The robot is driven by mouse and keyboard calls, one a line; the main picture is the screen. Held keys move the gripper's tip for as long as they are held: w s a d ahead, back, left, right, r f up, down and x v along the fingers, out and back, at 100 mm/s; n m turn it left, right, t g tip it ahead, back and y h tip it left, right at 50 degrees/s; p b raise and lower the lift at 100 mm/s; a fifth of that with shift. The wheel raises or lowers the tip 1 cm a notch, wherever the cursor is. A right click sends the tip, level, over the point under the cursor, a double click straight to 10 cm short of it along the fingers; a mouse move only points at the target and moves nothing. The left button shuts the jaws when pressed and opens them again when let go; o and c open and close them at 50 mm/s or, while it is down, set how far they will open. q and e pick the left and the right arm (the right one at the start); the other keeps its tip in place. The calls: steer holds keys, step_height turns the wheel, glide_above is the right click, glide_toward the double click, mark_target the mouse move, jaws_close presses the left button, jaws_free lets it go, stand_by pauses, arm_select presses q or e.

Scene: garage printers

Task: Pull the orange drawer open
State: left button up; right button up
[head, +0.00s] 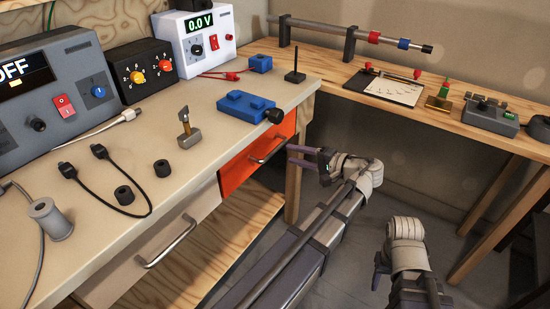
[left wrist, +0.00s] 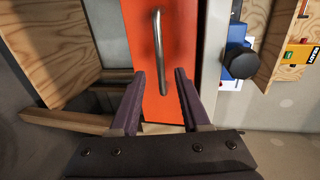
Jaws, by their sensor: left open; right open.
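The orange drawer (head: 240,173) is under the worktop at the bench's far end, and its front looks flush with the bench. Its metal bar handle (head: 268,151) is on the front. My left gripper (head: 291,154) is open just in front of the handle, to its right in the head view. In the left wrist view, the orange front (left wrist: 180,50) faces me, and the handle (left wrist: 157,50) lines up between the two purple fingers of the left gripper (left wrist: 160,74). The fingers seem short of it, not touching. My right gripper (head: 380,268) is open and empty, low at right.
A pale drawer (head: 125,287) with a bar handle is nearer on the same bench. A blue block (head: 245,107) and a dark knob (head: 275,116) sit at the worktop edge above the orange drawer. A second wooden bench (head: 455,115) stands behind. The floor between is clear.

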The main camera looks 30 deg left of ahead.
mark_target(275, 150)
arm_select(q)
steer(key=shift+b+x, duration=0.8)
steer(key=shift+x, duration=3.15)
steer(key=shift+c, duration=0.3)
jaws_close()
